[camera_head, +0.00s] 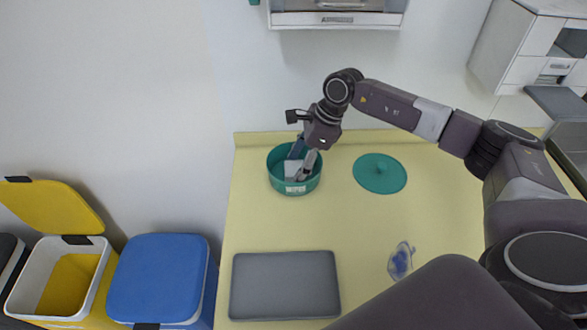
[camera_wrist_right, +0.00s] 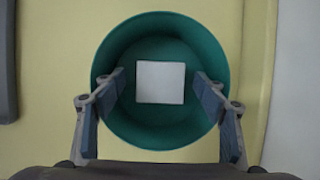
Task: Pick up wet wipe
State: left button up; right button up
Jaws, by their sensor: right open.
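The wet wipe (camera_wrist_right: 160,82) is a white square lying inside a round green container (camera_wrist_right: 160,21). In the head view the wipe (camera_head: 292,168) shows partly between my fingers, and the container (camera_head: 294,188) stands at the back left of the yellow table. My right gripper (camera_wrist_right: 161,91) is open, with one finger on each side of the wipe and a gap to it on both sides. In the head view my right gripper (camera_head: 299,162) reaches down into the container from above. How far the fingertips are above the wipe I cannot tell. My left gripper is not in view.
A green lid (camera_head: 380,173) lies on the table (camera_head: 330,220) right of the container. A grey tray (camera_head: 285,285) lies at the front left. A clear and blue item (camera_head: 401,261) lies front right. Blue (camera_head: 165,278) and yellow (camera_head: 75,283) bins stand left of the table.

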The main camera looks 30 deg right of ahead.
aim_at(296, 171)
jog(key=c, duration=0.9)
jog(key=shift+s+a+r+b, duration=0.1)
jog(key=shift+s+r+b, duration=0.15)
jog(key=shift+b, duration=0.35)
jog(key=r, duration=0.2)
jog(key=r+b, duration=0.1)
jog(key=r, duration=0.1)
jog(key=r+b, duration=0.1)
jog(key=r, duration=0.1)
jog(key=shift+s+a+r, duration=0.1)
jog(key=shift+s+r, duration=0.05)
jog(key=shift+s, duration=0.1)
jog(key=shift+s+a+r+b, duration=0.1)
jog(key=shift+s+a+b, duration=1.05)
jog(key=shift+s, duration=1.7)
jog(key=shift+s+a+f+b, duration=0.1)
jog(key=shift+s+a+b, duration=0.55)
jog(key=shift+s+a, duration=1.6)
jog(key=shift+s+a+r+b, duration=0.1)
jog(key=shift+s+a+b, duration=0.75)
jog(key=shift+s, duration=2.6)
jog(key=shift+o, duration=0.3)
jog(key=shift+d, duration=0.1)
